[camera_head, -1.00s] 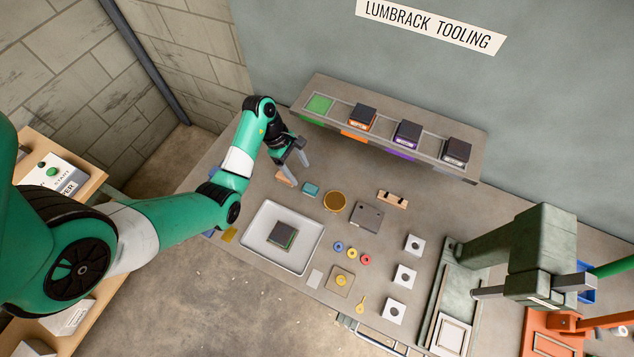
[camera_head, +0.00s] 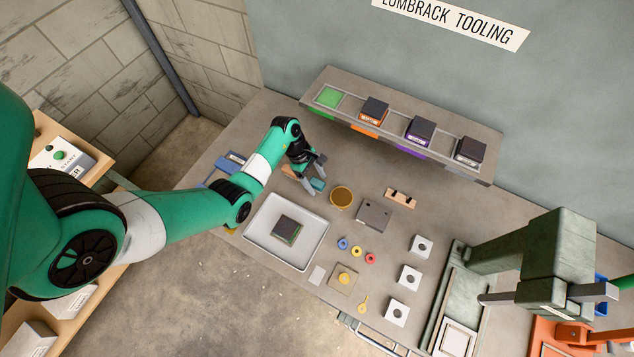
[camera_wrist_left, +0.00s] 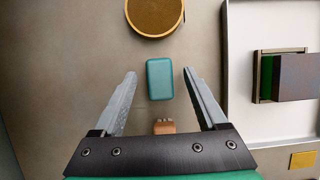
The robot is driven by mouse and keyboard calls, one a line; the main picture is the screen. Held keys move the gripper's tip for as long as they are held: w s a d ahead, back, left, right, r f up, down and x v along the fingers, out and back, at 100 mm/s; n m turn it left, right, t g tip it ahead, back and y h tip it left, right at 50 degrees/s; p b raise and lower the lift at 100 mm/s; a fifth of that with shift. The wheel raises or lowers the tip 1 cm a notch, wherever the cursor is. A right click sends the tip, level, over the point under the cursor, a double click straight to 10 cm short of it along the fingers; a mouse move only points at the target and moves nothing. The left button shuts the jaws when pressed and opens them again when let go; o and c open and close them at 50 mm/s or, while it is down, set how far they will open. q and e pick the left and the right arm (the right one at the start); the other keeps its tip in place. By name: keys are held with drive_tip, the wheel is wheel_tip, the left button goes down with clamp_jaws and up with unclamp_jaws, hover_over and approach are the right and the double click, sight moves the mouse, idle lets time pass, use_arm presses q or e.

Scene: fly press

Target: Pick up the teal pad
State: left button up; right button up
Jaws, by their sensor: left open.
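The teal pad (camera_head: 318,185) is a small rounded block lying on the grey bench, left of a round brown disc. My left gripper (camera_head: 312,178) is over it in the head view, low near the bench. In the left wrist view the teal pad (camera_wrist_left: 160,79) shows between the two fingertips of my left gripper (camera_wrist_left: 159,73). The fingers are open, with a gap on each side of the pad. I cannot tell the exact height of the fingertips above the bench. My right gripper is not in view.
The brown disc (camera_wrist_left: 155,14) lies just beyond the pad. A small tan block (camera_wrist_left: 164,128) is close to the gripper's palm. A white tray (camera_head: 318,248) with a dark block is nearby. A raised shelf (camera_head: 345,115) stands behind, and a green press (camera_head: 553,250) at right.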

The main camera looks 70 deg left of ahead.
use_arm(q)
drive_tip(key=shift+w+d+f, duration=0.15)
drive_tip(key=shift+f, duration=0.45)
drive_tip(key=shift+c, duration=0.3)
clamp_jaws()
drive_tip(key=shift+r, duration=0.1)
